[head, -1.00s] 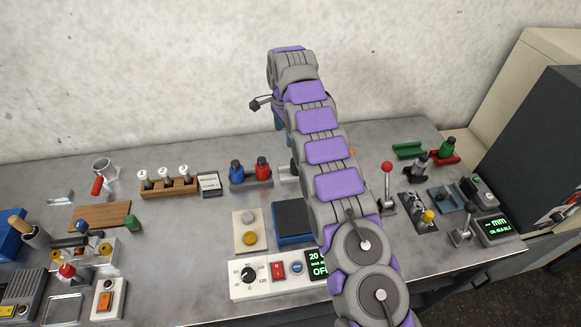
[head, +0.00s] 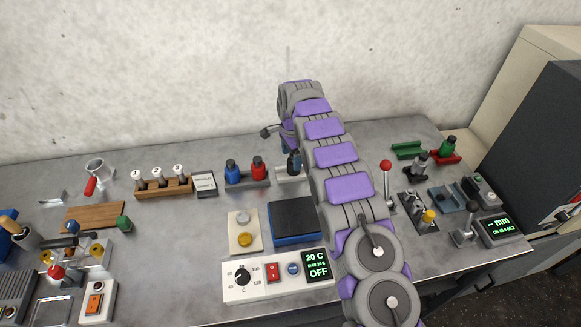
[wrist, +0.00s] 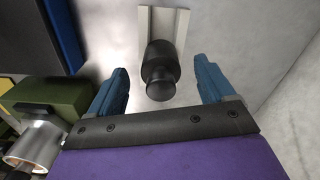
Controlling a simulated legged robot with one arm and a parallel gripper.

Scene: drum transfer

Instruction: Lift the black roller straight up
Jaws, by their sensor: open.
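The black roller (wrist: 160,68) shows in the wrist view with its round knob end toward me. It sits at the end of a pale grey channel-shaped holder (wrist: 180,22). My gripper (wrist: 162,92) is open, with one blue finger on each side of the roller and a gap on both sides. My arm hides most of the holder there, and I cannot make out the roller clearly.
Blue (head: 232,169) and red (head: 258,167) bottles on a grey stand are close left of my gripper. A black-topped blue box (head: 295,219) stands in front. A red-knobbed lever (head: 386,180) is to the right, and the wall is behind.

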